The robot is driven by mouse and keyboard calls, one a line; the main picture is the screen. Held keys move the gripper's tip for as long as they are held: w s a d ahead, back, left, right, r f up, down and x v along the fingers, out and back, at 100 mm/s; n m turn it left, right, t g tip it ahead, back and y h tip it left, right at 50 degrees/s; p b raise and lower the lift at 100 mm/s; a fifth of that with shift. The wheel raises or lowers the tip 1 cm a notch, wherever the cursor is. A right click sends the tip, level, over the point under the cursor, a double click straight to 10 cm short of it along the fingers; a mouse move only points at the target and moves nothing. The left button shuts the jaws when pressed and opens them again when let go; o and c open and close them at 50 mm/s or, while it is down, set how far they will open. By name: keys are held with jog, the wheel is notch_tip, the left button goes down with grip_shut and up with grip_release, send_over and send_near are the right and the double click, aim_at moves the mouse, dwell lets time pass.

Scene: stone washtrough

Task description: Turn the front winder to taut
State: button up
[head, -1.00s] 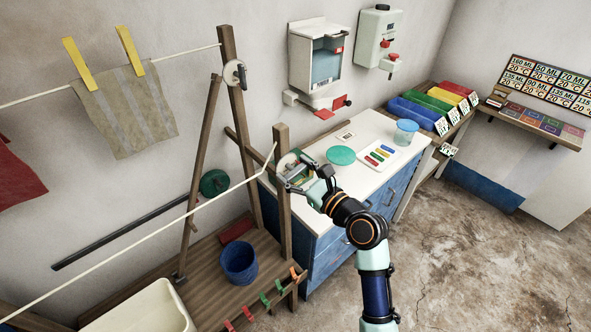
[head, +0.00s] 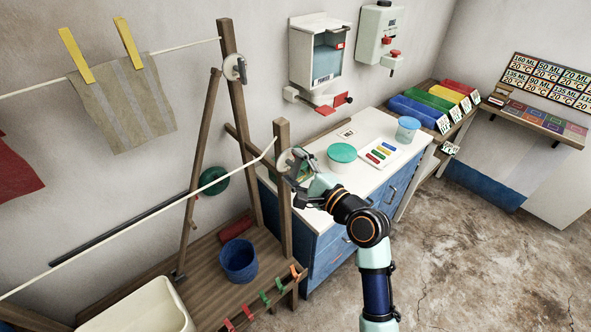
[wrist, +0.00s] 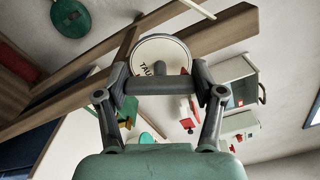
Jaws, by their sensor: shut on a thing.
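The front winder (head: 286,161) is a pale round disc on the front wooden post (head: 283,200). In the wrist view the winder's disc (wrist: 160,52) shows lettering that begins "TAU", partly hidden behind my gripper. The front line (head: 150,223) runs from the winder post to the lower left and looks nearly straight, with a small bend close to the post.
A rear winder (head: 236,67) sits on the back post, with a line holding a striped cloth (head: 123,102) by yellow pegs. A blue bucket (head: 239,262) and a cream basin (head: 140,308) stand below. A blue cabinet with a white top (head: 350,165) is right of the post.

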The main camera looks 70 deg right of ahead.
jog(key=n+b, duration=0.2)
jog(key=n, duration=0.3)
jog(key=shift+f+n+b, duration=0.15)
jog(key=shift+n+b, duration=0.15)
jog(key=shift+b, duration=0.05)
jog(key=n+b, duration=0.3)
jog(key=n, duration=0.2)
jog(key=shift+f, duration=0.1)
jog(key=n+b, duration=0.4)
jog(key=n, duration=0.2)
jog(key=shift+f, duration=0.1)
jog(key=n+b, duration=0.3)
jog(key=n, duration=0.1)
jog(key=shift+d, duration=0.1)
jog(key=n+b, duration=0.4)
jog(key=n, duration=0.1)
jog(key=shift+s+n, duration=0.1)
jog(key=shift+n, duration=0.3)
jog(key=n+b, duration=0.3)
jog(key=n, duration=0.1)
jog(key=shift+d+n, duration=0.1)
jog(key=shift+n, duration=0.2)
jog(key=n+b, duration=0.3)
jog(key=n, duration=0.2)
jog(key=shift+r+n+b, duration=0.15)
jog(key=shift+n+b, duration=0.4)
jog(key=shift+n, duration=0.65)
jog(key=shift+r+n+b, duration=0.15)
jog(key=shift+n+b, duration=0.4)
jog(key=shift+n, duration=0.65)
